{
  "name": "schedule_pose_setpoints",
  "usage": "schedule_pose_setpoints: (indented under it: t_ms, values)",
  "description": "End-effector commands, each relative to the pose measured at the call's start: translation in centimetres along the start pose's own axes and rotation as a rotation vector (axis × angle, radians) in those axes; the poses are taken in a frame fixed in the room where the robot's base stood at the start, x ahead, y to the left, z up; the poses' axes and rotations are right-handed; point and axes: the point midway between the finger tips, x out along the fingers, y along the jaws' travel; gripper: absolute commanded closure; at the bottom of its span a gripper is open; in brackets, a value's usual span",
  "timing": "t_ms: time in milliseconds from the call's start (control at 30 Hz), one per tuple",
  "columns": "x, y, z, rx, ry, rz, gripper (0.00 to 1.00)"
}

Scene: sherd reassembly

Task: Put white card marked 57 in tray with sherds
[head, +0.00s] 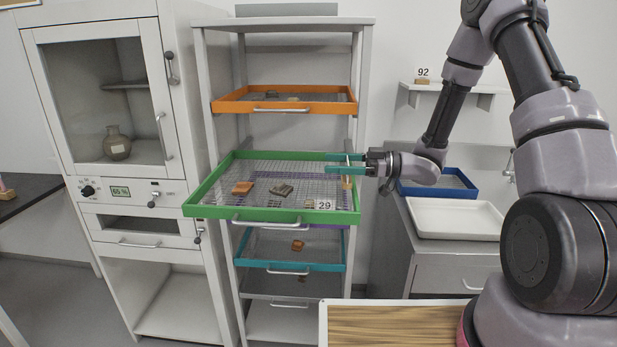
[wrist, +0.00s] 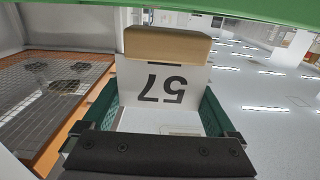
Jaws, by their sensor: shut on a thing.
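My gripper (head: 343,164) is at the right side of the green mesh tray (head: 205,198), over its right edge. Its teal fingers are shut on the white card marked 57 (wrist: 150,88), which has a tan wooden block base (wrist: 166,45). The number reads upside down in the wrist view. In the head view the tan base (head: 347,184) shows below the fingers; whether it touches the tray is unclear. The green tray is pulled out and holds an orange-brown sherd (head: 242,188), a grey-brown sherd (head: 281,190) and a card marked 29 (head: 324,205).
An orange tray (head: 230,107) with sherds is above the green tray; a teal tray (head: 320,267) with a sherd is below. A card marked 92 (head: 423,73) stands on a wall shelf. A blue tray (head: 455,192) and white tray (head: 455,218) are on the right counter.

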Motion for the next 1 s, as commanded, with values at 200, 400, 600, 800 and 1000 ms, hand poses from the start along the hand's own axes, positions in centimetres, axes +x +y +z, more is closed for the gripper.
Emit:
schedule_pose_setpoints:
  t_ms: [200,400,600,800,1000]
  values:
    - [2.6,0.0,1.4,0.000,-0.001,0.001,0.60]
    - [4.2,0.0,2.2,0.002,-0.001,-0.001,0.60]
    - [6.0,0.0,3.8,-0.001,-0.001,-0.001,0.60]
    - [5.9,0.1,3.8,-0.002,0.000,0.001,0.60]
    - [5.9,0.1,4.1,-0.001,-0.001,0.001,0.00]
